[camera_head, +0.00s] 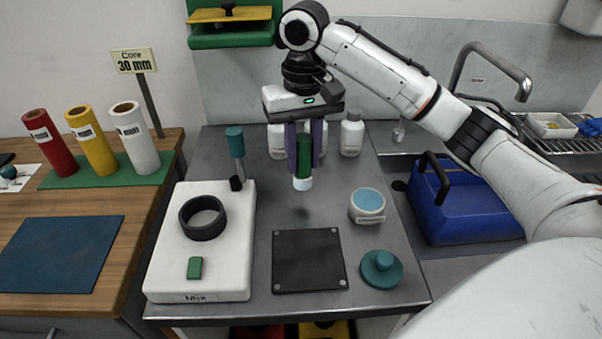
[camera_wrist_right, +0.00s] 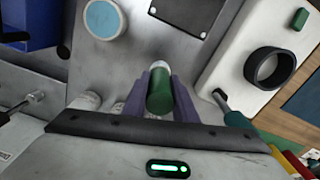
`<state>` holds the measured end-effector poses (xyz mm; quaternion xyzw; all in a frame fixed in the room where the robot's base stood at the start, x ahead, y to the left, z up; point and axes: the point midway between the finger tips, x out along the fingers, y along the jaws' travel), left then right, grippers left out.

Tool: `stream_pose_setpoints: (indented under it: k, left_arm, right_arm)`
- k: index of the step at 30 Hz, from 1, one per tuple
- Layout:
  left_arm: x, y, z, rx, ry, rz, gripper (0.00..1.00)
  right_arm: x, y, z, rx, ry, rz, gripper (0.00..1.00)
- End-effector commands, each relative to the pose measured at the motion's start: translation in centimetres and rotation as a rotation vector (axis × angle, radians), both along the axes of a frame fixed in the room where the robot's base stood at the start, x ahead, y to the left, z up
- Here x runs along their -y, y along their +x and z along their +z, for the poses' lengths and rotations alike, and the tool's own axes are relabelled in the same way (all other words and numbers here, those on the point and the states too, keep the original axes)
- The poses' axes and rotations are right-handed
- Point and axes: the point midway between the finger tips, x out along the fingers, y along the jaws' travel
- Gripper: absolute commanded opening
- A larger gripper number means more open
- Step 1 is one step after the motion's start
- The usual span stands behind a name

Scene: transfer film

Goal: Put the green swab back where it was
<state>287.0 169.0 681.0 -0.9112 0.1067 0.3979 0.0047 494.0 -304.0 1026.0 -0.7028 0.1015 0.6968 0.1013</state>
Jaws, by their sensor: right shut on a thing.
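The green swab (camera_head: 303,150), a green cylinder with a white lower end, hangs upright between the purple fingers of my right gripper (camera_head: 304,166). The gripper is shut on it and holds it above the grey metal table (camera_head: 225,158), apart from the surface. In the right wrist view the swab (camera_wrist_right: 160,92) sits between both fingers, its white end pointing away from the camera. A faint dark shadow lies on the table below it. My left gripper is not in view.
A black mat (camera_head: 309,261), a blue-filled jar (camera_head: 367,202) and a teal lid (camera_head: 381,269) are in front. A white board (camera_head: 230,262) holds a black ring (camera_head: 187,222). A teal-topped rod (camera_head: 236,150) stands left; white bottles (camera_head: 351,135) stand behind.

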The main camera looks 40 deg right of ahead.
Motion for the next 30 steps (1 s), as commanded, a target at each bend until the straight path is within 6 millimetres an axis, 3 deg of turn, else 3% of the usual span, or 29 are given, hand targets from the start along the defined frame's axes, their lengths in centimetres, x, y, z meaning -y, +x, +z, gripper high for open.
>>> stream_pose_setpoints:
  k: [12, 23, 24, 26, 30]
  left_arm:
    - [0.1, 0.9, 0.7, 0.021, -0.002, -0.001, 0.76]
    - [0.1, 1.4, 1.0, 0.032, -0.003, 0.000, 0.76]
    - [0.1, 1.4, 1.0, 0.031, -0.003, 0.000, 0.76]
    - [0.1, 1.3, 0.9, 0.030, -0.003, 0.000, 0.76]
    - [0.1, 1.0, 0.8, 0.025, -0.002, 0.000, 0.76]
  right_arm:
    - [0.0, 0.0, -4.4, 0.001, -0.001, 0.000, 0.00]
    - [0.0, 0.0, -4.9, 0.001, -0.001, 0.001, 0.00]
    - [0.0, 0.0, -4.8, 0.002, -0.002, 0.001, 0.32]
    - [0.0, 0.0, -4.8, 0.002, -0.002, 0.001, 0.42]
    - [0.0, 0.0, -4.8, 0.002, -0.002, 0.001, 0.44]
